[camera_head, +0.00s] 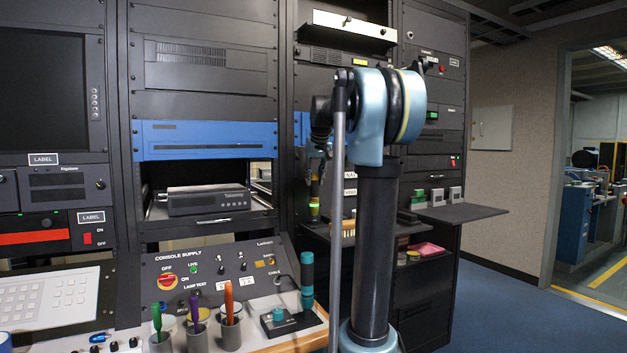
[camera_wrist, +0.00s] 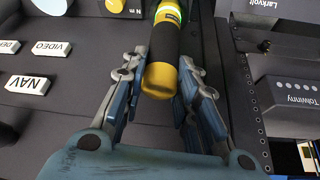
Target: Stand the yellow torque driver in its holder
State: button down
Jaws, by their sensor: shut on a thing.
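The yellow torque driver, with a dark grip and yellow bands, is held in my gripper (camera_head: 318,158). In the head view the driver (camera_head: 314,207) hangs roughly upright in front of the rack, above the console's right side. In the wrist view the fingers of my gripper (camera_wrist: 160,72) are on both sides of the driver (camera_wrist: 159,80), whose yellow end points toward the palm. Its far end runs out of that view. Grey cups stand on the console front, one (camera_head: 230,335) with an orange-handled tool; I cannot tell which holder is the driver's.
A green-handled tool (camera_head: 157,318) stands in the left cup. A teal tool (camera_head: 307,280) stands upright at the right of a dark block (camera_head: 285,322). The sloped console supply panel (camera_head: 215,272) rises behind the cups. A dark shelf (camera_head: 460,212) juts out at right.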

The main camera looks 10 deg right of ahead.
jog(key=c, duration=1.2)
grip_release()
jog(key=shift+r, duration=0.1)
